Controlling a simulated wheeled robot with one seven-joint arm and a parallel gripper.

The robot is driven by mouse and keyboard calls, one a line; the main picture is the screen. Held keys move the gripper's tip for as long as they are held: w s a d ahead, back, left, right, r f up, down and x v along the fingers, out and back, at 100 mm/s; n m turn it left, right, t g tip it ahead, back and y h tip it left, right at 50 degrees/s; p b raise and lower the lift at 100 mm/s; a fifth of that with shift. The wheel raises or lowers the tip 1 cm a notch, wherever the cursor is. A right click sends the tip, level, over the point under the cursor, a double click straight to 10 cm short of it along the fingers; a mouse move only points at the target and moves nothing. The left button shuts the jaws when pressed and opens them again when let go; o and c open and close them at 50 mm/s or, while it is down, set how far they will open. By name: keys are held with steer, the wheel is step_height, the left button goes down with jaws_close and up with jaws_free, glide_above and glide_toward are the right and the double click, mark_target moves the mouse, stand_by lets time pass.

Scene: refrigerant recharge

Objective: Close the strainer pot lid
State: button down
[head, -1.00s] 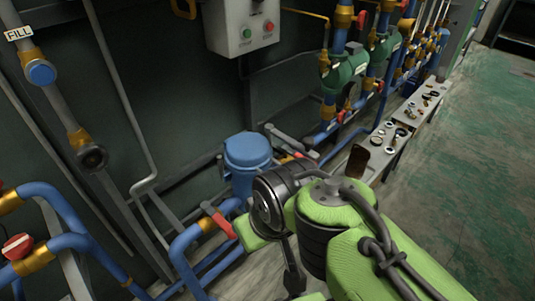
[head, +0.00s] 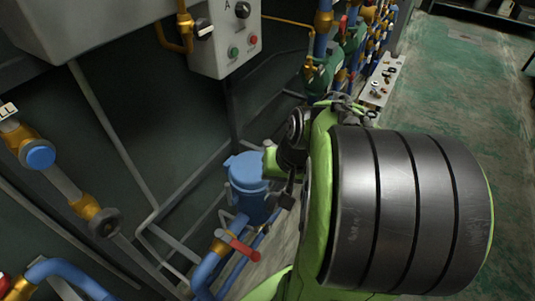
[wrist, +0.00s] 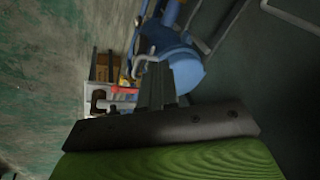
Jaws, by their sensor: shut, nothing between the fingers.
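The blue strainer pot (head: 250,205) stands low by the wall in the head view, with its round blue lid (head: 245,166) on top. The lid looks down over the pot, but I cannot tell whether it is fully seated. In the wrist view the rounded blue pot (wrist: 186,72) is just beyond the fingers. My gripper (wrist: 156,75) is shut and empty, its fingertips overlapping the pot in that view; contact is unclear. In the head view my gripper (head: 286,200) is beside the pot's right side, partly hidden by my arm.
A red-handled valve (head: 238,245) on blue pipe sits in front of the pot. A grey control box (head: 225,40) and green pumps (head: 325,75) are behind. Grey wall pipes run left of the pot. Green floor (head: 465,85) at the right is open.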

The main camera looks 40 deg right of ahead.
steer(key=s+d+m+t+y+p, duration=0.1)
steer(key=s+d+m+t+p, duration=0.15)
steer(key=d+m+p, duration=0.6)
steer(key=w+f+n+b, duration=0.1)
steer(key=w+f+b, duration=0.2)
steer(key=f, duration=0.3)
steer(key=w+f+n+b, duration=0.1)
steer(key=w+f+b, duration=0.2)
steer(key=f+b, duration=0.2)
steer(key=shift+f, duration=0.5)
steer(key=shift+a+g, duration=0.1)
steer(key=shift+g, duration=0.15)
